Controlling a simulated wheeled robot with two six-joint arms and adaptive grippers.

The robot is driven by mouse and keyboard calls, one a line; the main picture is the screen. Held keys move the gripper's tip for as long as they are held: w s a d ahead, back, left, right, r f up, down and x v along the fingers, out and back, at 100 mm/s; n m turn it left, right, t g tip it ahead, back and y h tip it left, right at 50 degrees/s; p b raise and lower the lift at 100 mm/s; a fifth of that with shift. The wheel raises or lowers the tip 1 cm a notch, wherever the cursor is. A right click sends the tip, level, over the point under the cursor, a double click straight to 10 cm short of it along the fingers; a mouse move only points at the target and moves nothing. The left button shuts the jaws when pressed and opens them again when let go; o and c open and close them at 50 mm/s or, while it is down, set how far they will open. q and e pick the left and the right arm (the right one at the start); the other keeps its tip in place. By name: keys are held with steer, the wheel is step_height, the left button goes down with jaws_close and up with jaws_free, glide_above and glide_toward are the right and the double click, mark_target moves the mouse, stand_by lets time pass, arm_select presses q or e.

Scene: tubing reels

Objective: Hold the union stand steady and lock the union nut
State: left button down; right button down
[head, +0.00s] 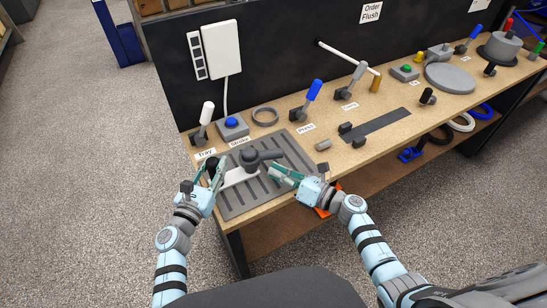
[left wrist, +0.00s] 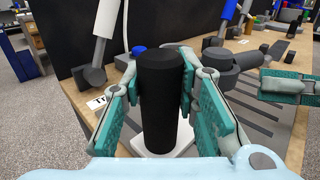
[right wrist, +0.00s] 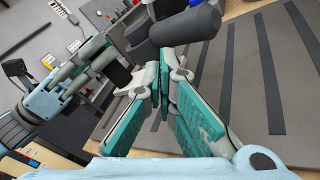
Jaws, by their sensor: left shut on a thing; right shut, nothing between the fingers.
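The union stand has a flat white base (head: 238,176) on the grey slotted mat at the bench's near left. Its upright black post (left wrist: 162,100) is between the fingers of my left gripper (head: 212,172), which is shut on it. The dark grey union nut (head: 250,158) sits on the stand to the right of the post; a short thick handle (left wrist: 262,53) sticks out from it. That handle also shows in the right wrist view (right wrist: 188,27). My right gripper (head: 276,170) is shut and empty just right of the nut, apart from the handle.
The slotted mat (head: 290,151) has free room behind and right of the stand. A white lever (head: 206,112), a blue button box (head: 232,127) and a grey ring (head: 265,117) stand behind. A small grey cylinder (head: 323,145) lies right of the mat.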

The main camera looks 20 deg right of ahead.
mark_target(274, 156)
steer(key=shift+w, duration=0.1)
stand_by(0.3)
steer(key=shift+w, duration=0.35)
steer(key=shift+w+d+r, duration=0.1)
steer(key=shift+w, duration=1.15)
steer(key=shift+w+d+r, duration=0.1)
steer(key=shift+w, duration=1.1)
stand_by(1.9)
steer(key=shift+s+a+f, duration=0.1)
steer(key=shift+s, duration=1.35)
steer(key=shift+s+a+f, duration=0.1)
steer(key=shift+s, duration=1.35)
steer(key=shift+s+a+f, duration=0.1)
steer(key=shift+s+a, duration=0.05)
steer(key=shift+s, duration=1.1)
steer(key=shift+s+a+f, duration=0.1)
steer(key=shift+s, duration=1.15)
